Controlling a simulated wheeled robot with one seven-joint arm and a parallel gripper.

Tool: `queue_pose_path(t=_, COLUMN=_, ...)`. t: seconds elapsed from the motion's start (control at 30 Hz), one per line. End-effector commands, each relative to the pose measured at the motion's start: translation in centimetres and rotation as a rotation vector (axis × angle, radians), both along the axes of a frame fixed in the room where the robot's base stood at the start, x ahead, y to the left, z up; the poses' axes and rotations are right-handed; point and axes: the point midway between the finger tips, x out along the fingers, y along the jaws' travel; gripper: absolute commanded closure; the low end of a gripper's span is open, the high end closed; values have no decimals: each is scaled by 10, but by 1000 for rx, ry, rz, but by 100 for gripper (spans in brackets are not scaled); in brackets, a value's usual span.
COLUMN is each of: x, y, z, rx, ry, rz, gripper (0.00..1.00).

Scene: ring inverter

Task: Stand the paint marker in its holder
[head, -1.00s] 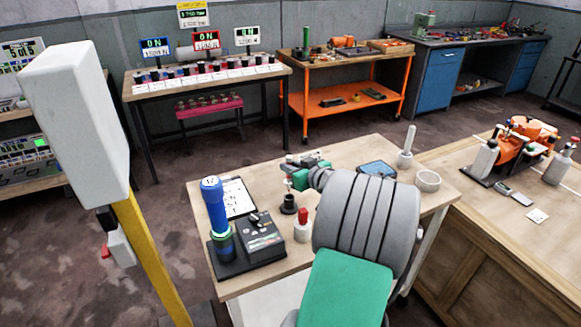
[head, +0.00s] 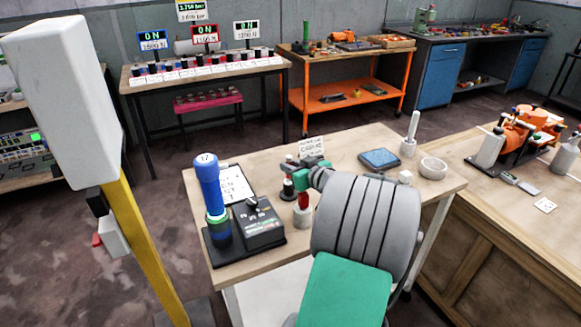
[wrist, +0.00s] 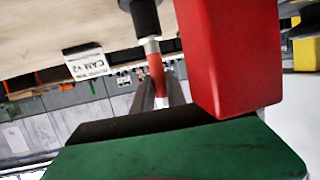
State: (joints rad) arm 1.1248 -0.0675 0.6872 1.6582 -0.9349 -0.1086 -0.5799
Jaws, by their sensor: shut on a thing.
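My gripper (head: 304,166) is low over the middle of the table. In the wrist view, its dark fingers (wrist: 159,84) are shut on the paint marker (wrist: 156,66), a slim red body with a silver section. The marker's silver end meets a black piece (wrist: 146,16) at the top edge of that view. I cannot tell whether it sits inside it. A small black stand (head: 288,190), probably the holder, is on the table just below my gripper. The gripper partly hides its top and the marker in the head view.
A red-topped pale post (head: 304,203) stands beside the stand; its red block (wrist: 232,55) is close in the wrist view. A card (head: 311,148) stands behind.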

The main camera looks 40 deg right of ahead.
Motion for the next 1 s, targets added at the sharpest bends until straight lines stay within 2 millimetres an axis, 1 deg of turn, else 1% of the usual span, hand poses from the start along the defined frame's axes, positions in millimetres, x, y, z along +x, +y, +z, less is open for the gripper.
queue_pose_path(t=0.5, x=0, y=0, z=-5, rx=0, ry=0, rz=0, gripper=100)
queue_pose_path(t=0.53, x=0, y=0, z=-5, rx=0, ry=0, rz=0, gripper=82)
queue_pose_path(t=0.6, x=0, y=0, z=-4, rx=0, ry=0, rz=0, gripper=77)
queue_pose_path(t=0.83, x=0, y=0, z=-4, rx=0, ry=0, rz=0, gripper=58)
queue_pose_path(t=1.0, x=0, y=0, z=-4, rx=0, ry=0, rz=0, gripper=58)
